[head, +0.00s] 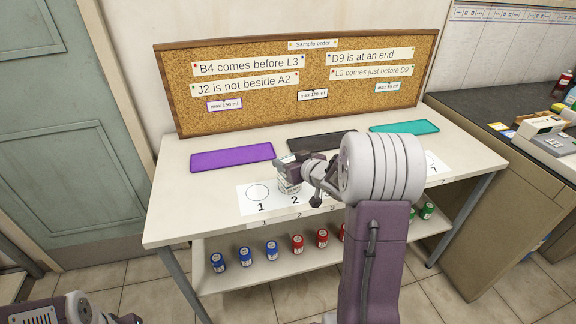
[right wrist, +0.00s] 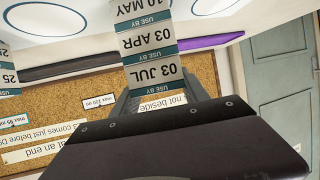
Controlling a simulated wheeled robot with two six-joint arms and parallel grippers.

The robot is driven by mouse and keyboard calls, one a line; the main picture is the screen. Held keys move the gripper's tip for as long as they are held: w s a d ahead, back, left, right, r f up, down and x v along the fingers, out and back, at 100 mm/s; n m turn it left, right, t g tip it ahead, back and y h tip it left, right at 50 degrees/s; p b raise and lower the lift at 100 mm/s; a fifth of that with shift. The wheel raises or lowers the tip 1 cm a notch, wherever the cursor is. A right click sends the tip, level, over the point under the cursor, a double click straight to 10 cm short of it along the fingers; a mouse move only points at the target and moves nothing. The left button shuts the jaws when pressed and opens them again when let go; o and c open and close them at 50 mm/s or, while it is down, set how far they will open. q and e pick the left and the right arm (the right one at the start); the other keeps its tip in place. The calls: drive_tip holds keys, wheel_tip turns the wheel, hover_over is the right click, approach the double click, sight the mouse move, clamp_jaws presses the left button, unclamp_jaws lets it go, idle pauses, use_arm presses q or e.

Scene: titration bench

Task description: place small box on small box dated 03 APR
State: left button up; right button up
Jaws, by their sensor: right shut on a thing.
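My right gripper (head: 290,168) is low over the card marked 2, near the front of the white table. In the right wrist view, turned upside down, its fingers (right wrist: 160,92) are shut on a small white box dated 03 JUL (right wrist: 155,73). The box dated 03 APR (right wrist: 147,40) is directly under it, with no visible gap. A box dated 10 MAY (right wrist: 142,10) is below that. In the head view the pale stack (head: 288,186) is partly hidden by the gripper. Part of my left arm shows at the lower left; its jaws are not clear.
Another dated item (right wrist: 8,78) stands at the wrist view's edge. Purple (head: 232,158), black (head: 322,141) and teal (head: 404,127) mats lie at the back. A corkboard (head: 300,125) stands behind them. Several coloured bottles (head: 245,255) stand on the lower shelf. My right arm hides the table's middle.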

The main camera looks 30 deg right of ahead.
drive_tip(key=o, duration=1.4)
drive_tip(key=shift+c, duration=0.2)
drive_tip(key=shift+s+r, duration=0.15)
drive_tip(key=shift+r, duration=0.15)
drive_tip(key=p+v, duration=0.3)
drive_tip(key=v, duration=0.8)
drive_tip(key=shift+s, duration=0.35)
